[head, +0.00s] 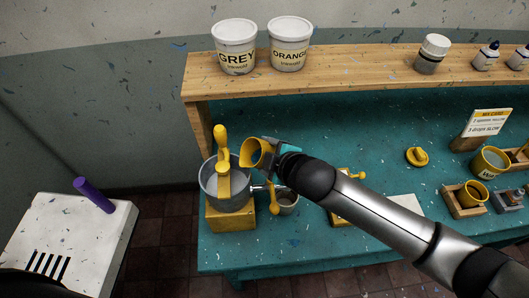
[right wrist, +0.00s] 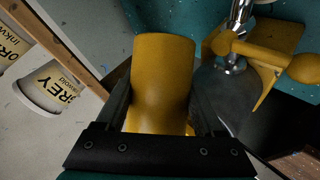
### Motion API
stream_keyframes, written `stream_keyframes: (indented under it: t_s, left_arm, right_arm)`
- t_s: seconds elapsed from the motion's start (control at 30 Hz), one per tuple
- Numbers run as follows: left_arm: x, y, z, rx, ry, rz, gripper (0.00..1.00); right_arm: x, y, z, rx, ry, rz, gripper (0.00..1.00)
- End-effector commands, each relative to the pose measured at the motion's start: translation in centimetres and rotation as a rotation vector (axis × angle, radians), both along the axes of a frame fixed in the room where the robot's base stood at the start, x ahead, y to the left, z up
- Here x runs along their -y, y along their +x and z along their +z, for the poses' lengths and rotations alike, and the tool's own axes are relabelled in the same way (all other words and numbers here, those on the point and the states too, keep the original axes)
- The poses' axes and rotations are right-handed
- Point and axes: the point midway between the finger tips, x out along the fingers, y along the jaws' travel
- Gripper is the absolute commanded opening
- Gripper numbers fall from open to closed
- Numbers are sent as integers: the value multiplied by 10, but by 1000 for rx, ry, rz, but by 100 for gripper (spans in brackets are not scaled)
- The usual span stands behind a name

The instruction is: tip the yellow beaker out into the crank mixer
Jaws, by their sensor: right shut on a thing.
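The yellow beaker (head: 250,154) is held tilted in my right gripper (head: 268,150), its mouth turned left toward the crank mixer. It also fills the middle of the right wrist view (right wrist: 160,75), between the two dark fingers. The crank mixer has a grey metal bowl (head: 207,181) on a yellow base (head: 230,217), with a yellow upright and crank. The beaker is above the bowl's right rim, close to the yellow upright. What is in the beaker cannot be seen. The mixer shows at the right of the right wrist view (right wrist: 262,50). My left gripper is out of view.
A wooden shelf (head: 350,72) behind carries the grey tub (head: 235,48), the orange tub (head: 290,45) and small bottles. Yellow cups (head: 488,162), wooden holders and a card (head: 487,122) are at right. A white cabinet (head: 80,235) is at left.

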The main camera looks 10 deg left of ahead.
Motion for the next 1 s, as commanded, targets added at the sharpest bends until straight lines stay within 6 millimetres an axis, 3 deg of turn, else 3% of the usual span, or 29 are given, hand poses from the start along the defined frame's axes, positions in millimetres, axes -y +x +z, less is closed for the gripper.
stream_keyframes:
  t_s: [1.0]
  left_arm:
    - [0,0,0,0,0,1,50]
  right_arm:
    - [-2,-1,17,147,-179,1,7]
